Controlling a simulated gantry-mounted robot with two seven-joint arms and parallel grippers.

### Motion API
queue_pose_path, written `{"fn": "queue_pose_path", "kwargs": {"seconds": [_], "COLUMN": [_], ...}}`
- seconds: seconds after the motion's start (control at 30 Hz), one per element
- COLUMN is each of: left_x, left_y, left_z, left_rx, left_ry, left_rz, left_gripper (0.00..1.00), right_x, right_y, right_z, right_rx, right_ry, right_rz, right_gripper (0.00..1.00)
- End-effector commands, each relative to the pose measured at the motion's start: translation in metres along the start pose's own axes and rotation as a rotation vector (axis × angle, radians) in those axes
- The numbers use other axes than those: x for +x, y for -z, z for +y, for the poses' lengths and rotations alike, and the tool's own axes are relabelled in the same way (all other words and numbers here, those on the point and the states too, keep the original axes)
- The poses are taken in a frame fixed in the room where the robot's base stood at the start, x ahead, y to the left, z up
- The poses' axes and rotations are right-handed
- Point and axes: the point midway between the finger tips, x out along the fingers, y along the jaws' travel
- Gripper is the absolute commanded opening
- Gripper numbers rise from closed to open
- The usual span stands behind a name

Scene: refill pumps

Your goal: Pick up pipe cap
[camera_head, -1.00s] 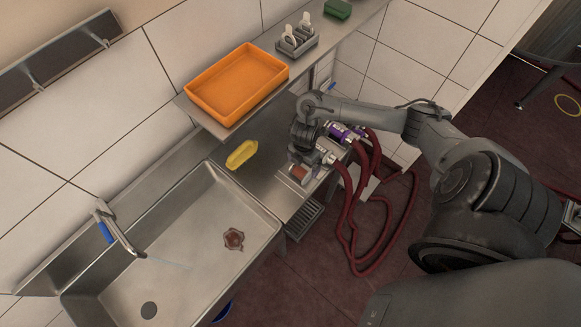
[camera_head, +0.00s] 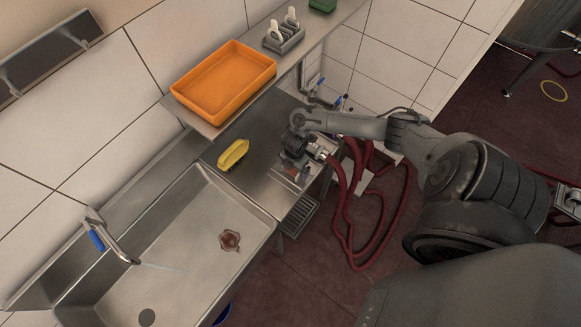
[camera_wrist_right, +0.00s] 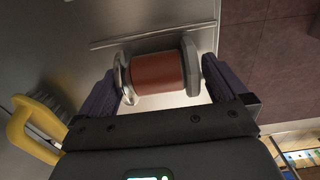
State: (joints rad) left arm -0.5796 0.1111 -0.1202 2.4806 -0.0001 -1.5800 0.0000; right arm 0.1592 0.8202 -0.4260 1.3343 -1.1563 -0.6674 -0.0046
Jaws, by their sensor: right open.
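The task's pipe cap seems to be a rusty-red cylinder (camera_wrist_right: 158,73) with grey metal discs at both ends. In the right wrist view it lies between the two purple fingers of my right gripper (camera_wrist_right: 165,84). The fingers are open, one beside each end, and I cannot tell whether they touch it. In the head view my right gripper (camera_head: 293,160) is low over the right end of the steel counter (camera_head: 262,150), and the arm largely hides the cap. My left gripper is not in view.
A yellow brush (camera_head: 233,154) lies on the counter left of my gripper; it also shows in the right wrist view (camera_wrist_right: 35,122). An orange tray (camera_head: 222,82) stands on the shelf behind. A sink (camera_head: 170,255) is at left. Red hoses (camera_head: 375,215) hang at right.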

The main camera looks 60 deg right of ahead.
Motion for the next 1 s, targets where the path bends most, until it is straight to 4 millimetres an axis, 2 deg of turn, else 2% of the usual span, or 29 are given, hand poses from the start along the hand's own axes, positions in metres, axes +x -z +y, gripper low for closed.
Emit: {"fn": "queue_pose_path", "kwargs": {"seconds": [0.13, 0.4, 0.73, 1.0], "left_x": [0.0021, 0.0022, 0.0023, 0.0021], "left_y": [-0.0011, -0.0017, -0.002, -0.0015], "left_z": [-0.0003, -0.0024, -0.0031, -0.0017], "left_rx": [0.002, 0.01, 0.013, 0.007], "left_ry": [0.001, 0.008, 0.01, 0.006], "left_rz": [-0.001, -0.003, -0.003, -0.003], "left_gripper": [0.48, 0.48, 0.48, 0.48], "right_x": [0.0119, 0.0133, 0.0131, 0.012], "right_y": [0.0004, 0.0, 0.0, -0.0001], "right_z": [0.0005, 0.0007, 0.0007, 0.0012], "right_rx": [-0.001, -0.001, -0.001, -0.001], "right_ry": [-0.001, -0.002, -0.002, -0.003], "right_rz": [0.0, -0.001, -0.001, -0.001], "right_gripper": [1.0, 1.0, 0.49, 0.48]}}
